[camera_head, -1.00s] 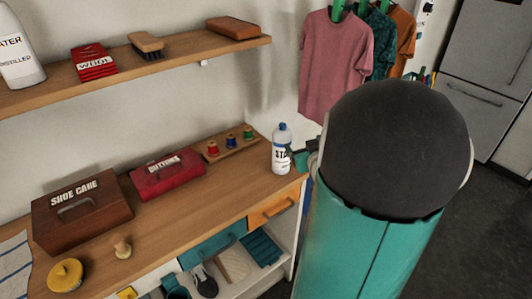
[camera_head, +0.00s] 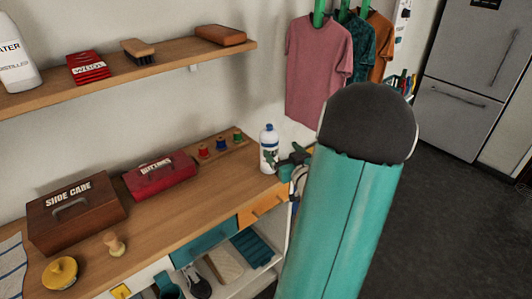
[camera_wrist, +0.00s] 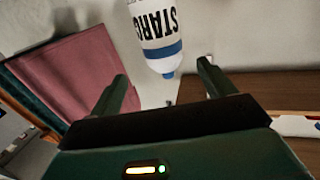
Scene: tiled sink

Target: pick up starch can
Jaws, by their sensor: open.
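The starch can (camera_head: 268,155) is a white bottle with a blue cap and a dark-lettered label. It stands upright at the right end of the wooden counter (camera_head: 200,205). The can also shows in the wrist view (camera_wrist: 158,28), cap downward in that picture, its lower part cut off by the top edge. My gripper (camera_wrist: 162,72) is open and empty, with one finger on each side of the can's cap in that picture. In the head view my gripper (camera_head: 288,160) is just right of the can, partly hidden by my arm. Whether it touches the can is unclear.
A rack with colored spools (camera_head: 220,148) stands left of the can. The red buttons box (camera_head: 160,178) and brown shoe care box (camera_head: 78,212) are farther left. A shelf (camera_head: 120,78) runs above. A pink shirt (camera_head: 318,70) hangs behind the can.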

